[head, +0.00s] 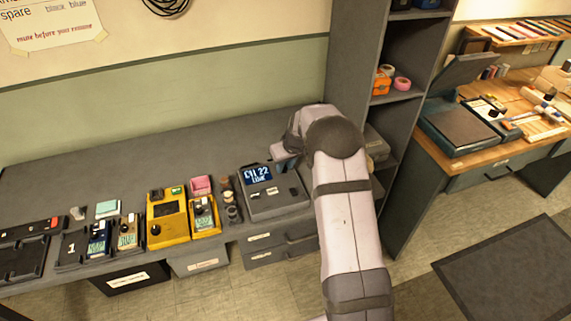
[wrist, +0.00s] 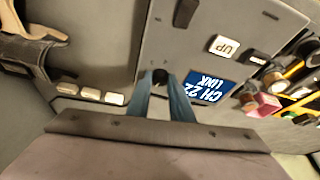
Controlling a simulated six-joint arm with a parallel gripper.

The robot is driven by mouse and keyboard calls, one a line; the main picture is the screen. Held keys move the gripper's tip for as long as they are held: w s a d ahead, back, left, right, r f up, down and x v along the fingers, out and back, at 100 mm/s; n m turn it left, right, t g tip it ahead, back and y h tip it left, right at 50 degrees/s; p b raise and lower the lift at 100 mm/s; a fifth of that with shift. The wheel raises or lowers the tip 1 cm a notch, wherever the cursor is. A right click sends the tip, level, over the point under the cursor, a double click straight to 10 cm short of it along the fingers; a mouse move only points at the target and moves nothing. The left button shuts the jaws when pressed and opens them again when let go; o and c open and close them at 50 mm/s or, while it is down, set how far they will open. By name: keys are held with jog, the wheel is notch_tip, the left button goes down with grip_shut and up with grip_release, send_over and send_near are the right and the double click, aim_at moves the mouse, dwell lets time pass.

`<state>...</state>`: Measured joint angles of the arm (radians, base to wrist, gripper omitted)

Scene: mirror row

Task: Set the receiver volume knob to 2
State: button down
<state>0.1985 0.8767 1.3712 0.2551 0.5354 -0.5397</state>
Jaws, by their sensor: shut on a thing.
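The receiver (head: 275,205) is a grey box on the bench with a blue screen reading CH 22 LINK. In the wrist view the receiver (wrist: 215,20) appears upside down, its screen (wrist: 207,88) right of my fingers. My gripper (wrist: 161,82) has its two blue-grey fingers closed on a small dark knob (wrist: 160,75) on the receiver's face. The knob's pointer and any numbers around it are too small or hidden to read. In the head view my gripper (head: 286,160) is at the receiver's upper right, and my arm hides the knob.
Yellow-cased devices (head: 168,222) and small bottles (head: 231,207) stand left of the receiver. A tall grey shelf (head: 360,60) rises close to the right of my arm. White UP button (wrist: 224,46) and a dark button sit on the receiver face. Drawers are below the bench.

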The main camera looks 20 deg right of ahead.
jog(key=m, duration=0.1)
jog(key=m+h, duration=0.1)
jog(key=m, duration=0.2)
jog(key=shift+a+f+h, duration=0.1)
jog(key=shift+a+h, duration=0.15)
jog(key=shift+h, duration=0.05)
jog(key=m+b, duration=0.1)
jog(key=m+h+b, duration=0.1)
jog(key=m+b, duration=0.2)
jog(key=shift+w+a+f+g+h, duration=0.15)
jog(key=shift+a+g+h, duration=0.1)
jog(key=shift+g+h, duration=0.05)
jog(key=m+b, duration=0.2)
jog(key=m, duration=0.1)
jog(key=shift+w+g+h, duration=0.1)
jog(key=shift+g+h, duration=0.3)
jog(key=shift+a+r+m+g+h, duration=0.15)
jog(key=shift+m+g, duration=0.15)
jog(key=shift+m, duration=0.65)
jog(key=shift+r+m+g+h, duration=0.15)
jog(key=shift+m+g, duration=0.15)
jog(key=shift+m, duration=0.65)
jog(key=shift+f, duration=0.1)
jog(key=c, duration=1.6)
grip_release()
jog(key=shift+w, duration=0.1)
jog(key=shift+b+v, duration=0.85)
jog(key=shift+v, duration=2.9)
